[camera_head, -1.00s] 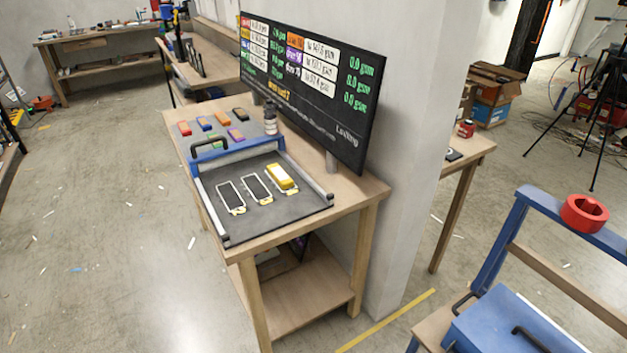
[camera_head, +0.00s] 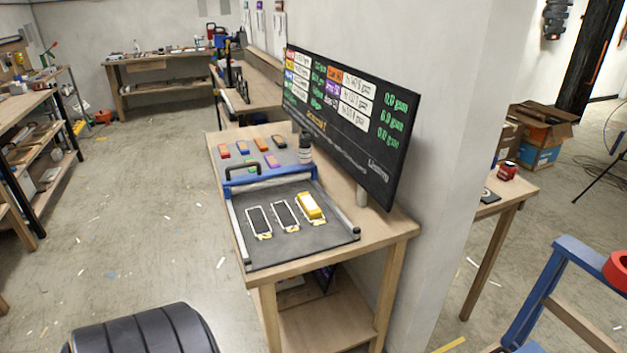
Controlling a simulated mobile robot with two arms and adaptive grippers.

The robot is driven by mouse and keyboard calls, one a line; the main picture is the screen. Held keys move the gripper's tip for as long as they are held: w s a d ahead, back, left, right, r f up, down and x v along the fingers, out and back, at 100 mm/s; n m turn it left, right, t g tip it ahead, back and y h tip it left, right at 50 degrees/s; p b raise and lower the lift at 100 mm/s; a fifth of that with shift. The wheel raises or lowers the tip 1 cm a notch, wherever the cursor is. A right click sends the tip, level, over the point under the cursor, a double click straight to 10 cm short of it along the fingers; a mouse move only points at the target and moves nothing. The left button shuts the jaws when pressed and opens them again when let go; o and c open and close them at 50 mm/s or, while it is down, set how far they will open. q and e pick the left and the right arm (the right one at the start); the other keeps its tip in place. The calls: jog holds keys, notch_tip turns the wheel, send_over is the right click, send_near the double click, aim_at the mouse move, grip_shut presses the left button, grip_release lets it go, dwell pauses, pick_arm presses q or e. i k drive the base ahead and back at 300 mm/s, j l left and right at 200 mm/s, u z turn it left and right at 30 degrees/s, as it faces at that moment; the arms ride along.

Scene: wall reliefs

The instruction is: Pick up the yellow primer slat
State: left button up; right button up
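A yellow slat (camera_head: 310,205) lies on the dark tray (camera_head: 330,247) of the workbench, over the rightmost of three white-outlined slots. Two slots to its left, the middle slot (camera_head: 286,215) and the left slot (camera_head: 259,222), show dark insides. Neither of my grippers is in view.
A blue bar with a black handle (camera_head: 243,169) crosses the bench behind the tray. A tilted screen (camera_head: 350,120) rises along the bench's right side. The floor (camera_head: 130,240) to the left is mostly open.

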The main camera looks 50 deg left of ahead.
aim_at(311, 208)
jog(key=j+z, duration=0.2)
jog(key=j, duration=0.65)
jog(key=j+z, duration=0.15)
jog(key=j, duration=0.7)
jog(key=k+j+z, duration=0.2)
jog(key=j, duration=0.6)
jog(key=k+j, duration=0.1)
jog(key=j, duration=1.05)
jog(key=k+j, duration=0.15)
jog(key=j, duration=0.4)
jog(key=k+j, duration=0.1)
jog(key=j, duration=1.05)
jog(key=k, duration=0.05)
